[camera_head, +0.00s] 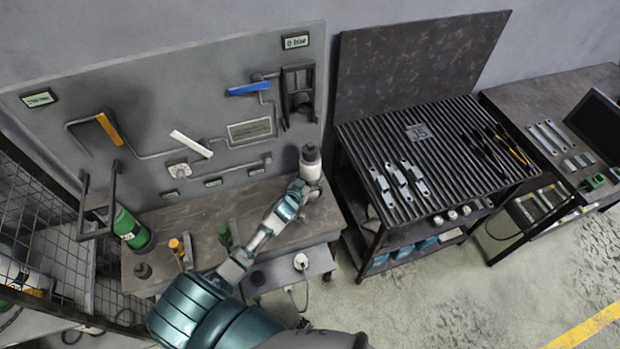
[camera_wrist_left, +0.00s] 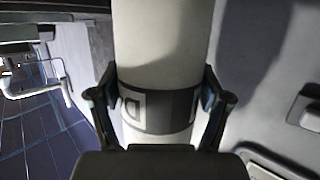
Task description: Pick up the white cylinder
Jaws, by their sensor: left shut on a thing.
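The white cylinder (camera_head: 311,169) with a dark top is near the right end of the brown workbench (camera_head: 197,222), in front of the grey wall panel. My left gripper (camera_head: 300,188) reaches it from the front, at the end of my teal arm. In the left wrist view the white cylinder (camera_wrist_left: 163,50) fills the middle and has a dark band with white marks. The fingers of my left gripper (camera_wrist_left: 160,102) are shut on it at this band, one on each side. I cannot tell whether its base touches the workbench. My right gripper is not in view.
A green bottle (camera_head: 131,229) and a yellow-handled tool (camera_head: 177,250) are at the workbench's left. Tools and pipes hang on the grey panel (camera_head: 150,100). A ribbed table (camera_head: 440,125) with metal brackets (camera_head: 400,182) stands to the right. A wire cage (camera_head: 40,220) is at left.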

